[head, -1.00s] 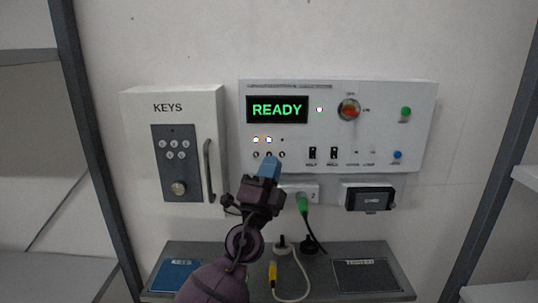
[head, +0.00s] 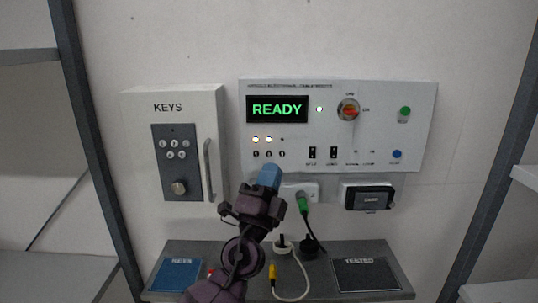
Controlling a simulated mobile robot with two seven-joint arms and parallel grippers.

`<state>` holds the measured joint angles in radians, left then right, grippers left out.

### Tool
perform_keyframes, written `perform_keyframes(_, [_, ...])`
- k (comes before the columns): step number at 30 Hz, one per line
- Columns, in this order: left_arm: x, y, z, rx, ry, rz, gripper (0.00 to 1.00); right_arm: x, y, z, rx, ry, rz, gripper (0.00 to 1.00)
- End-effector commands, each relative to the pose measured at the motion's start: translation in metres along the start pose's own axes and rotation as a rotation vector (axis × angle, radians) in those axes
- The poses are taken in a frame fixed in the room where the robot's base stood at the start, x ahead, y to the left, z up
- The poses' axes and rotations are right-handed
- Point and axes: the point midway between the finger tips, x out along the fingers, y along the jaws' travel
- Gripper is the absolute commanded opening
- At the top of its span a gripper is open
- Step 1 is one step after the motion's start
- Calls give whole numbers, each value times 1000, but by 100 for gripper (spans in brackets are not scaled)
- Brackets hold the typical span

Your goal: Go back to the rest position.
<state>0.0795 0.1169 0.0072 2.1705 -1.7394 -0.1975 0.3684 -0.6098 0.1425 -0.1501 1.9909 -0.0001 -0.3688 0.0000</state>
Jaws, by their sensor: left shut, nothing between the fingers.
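My left gripper (head: 270,176) is in front of the lower left part of the white control panel (head: 372,113). Its blue fingertips are shut with nothing between them. My purple arm comes up from the bottom of the picture and hides part of the shelf and the panel's lower edge. The panel's display (head: 277,109) reads READY in green. I cannot tell whether the fingertips touch the panel. My right gripper is not in view.
A white KEYS box (head: 213,124) with a keypad and handle hangs at left. Below, a grey shelf (head: 355,248) bears a blue KEYS mat (head: 176,274), a dark TESTED mat (head: 366,275) and cables. Dark uprights stand at both sides.

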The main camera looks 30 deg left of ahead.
Motion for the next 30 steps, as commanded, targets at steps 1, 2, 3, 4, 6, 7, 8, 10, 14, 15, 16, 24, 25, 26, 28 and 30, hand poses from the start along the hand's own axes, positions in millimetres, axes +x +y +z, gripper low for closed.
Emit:
perform_keyframes(1, [0, 0, 0, 0, 0, 0, 0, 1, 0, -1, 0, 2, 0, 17])
perform_keyframes(2, [0, 0, 0, 0, 0, 0, 0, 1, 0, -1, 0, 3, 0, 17])
perform_keyframes(3, [0, 0, 0, 0, 0, 0, 0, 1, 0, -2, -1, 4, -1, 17])
perform_keyframes(4, [0, 0, 0, 0, 0, 0, 0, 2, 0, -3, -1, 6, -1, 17])
perform_keyframes(6, [0, 0, 0, 0, 0, 0, 0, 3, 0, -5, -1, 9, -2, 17])
perform_keyframes(7, [0, 0, 0, 0, 0, 0, 0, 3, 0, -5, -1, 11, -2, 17])
perform_keyframes(8, [0, 0, 0, 0, 0, 0, 0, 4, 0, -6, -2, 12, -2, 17])
perform_keyframes(10, [0, 0, 0, -1, -1, 0, 0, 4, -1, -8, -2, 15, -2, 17])
perform_keyframes(14, [-7, 0, 8, -33, -40, 6, 0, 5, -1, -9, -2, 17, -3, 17])
perform_keyframes(15, [-12, 1, 14, -56, -69, 12, 0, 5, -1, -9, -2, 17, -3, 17])
perform_keyframes(16, [-17, 1, 18, -78, -96, 17, 0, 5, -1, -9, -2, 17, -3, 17])
perform_keyframes(24, [-89, 22, 79, -330, -482, 160, 0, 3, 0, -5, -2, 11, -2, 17])
perform_keyframes(25, [-99, 26, 85, -357, -529, 186, 0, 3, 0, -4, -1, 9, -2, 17])
perform_keyframes(26, [-109, 30, 90, -380, -576, 214, 0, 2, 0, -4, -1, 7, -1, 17])
perform_keyframes(28, [-135, 40, 101, -437, -685, 286, 0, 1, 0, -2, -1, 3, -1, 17])
perform_keyframes(30, [-163, 50, 108, -486, -792, 368, 0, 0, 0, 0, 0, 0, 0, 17])
